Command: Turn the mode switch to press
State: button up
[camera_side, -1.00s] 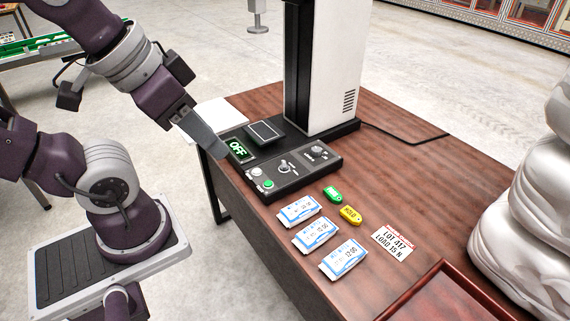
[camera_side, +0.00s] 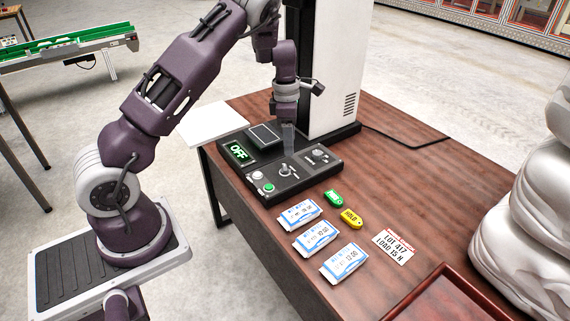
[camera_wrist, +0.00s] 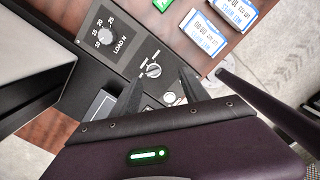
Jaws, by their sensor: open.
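The mode switch (camera_side: 285,169) is the small rotary knob in the middle of the black control panel (camera_side: 300,184). It also shows in the wrist view (camera_wrist: 153,71), with tiny labels around it that I cannot read. My gripper (camera_side: 288,152) points down just above and behind this knob. In the wrist view its two dark fingers (camera_wrist: 160,76) are spread apart, one toward each side of the knob, with nothing between them. I cannot tell whether either finger touches it. The panel's display (camera_side: 239,152) reads OFF in green.
A second knob (camera_side: 319,155), marked LOAD N in the wrist view, sits right of the switch. A white button (camera_side: 257,175) and a green button (camera_side: 268,187) are left of it. The white column (camera_side: 338,70) rises behind. Several packets (camera_side: 316,235) and tags (camera_side: 351,218) lie in front.

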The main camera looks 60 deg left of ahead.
aim_at(285, 167)
jog(key=shift+n, duration=0.8)
jog(key=a+f, duration=0.1)
jog(key=f, duration=0.1)
jog(key=a+f, duration=0.1)
jog(key=shift+w+a+f, duration=0.1)
jog(key=shift+a+f, duration=0.1)
jog(key=shift+f, duration=0.15)
notch_tip(285, 167, down, 7)
jog(key=shift+r, duration=0.1)
grip_shut()
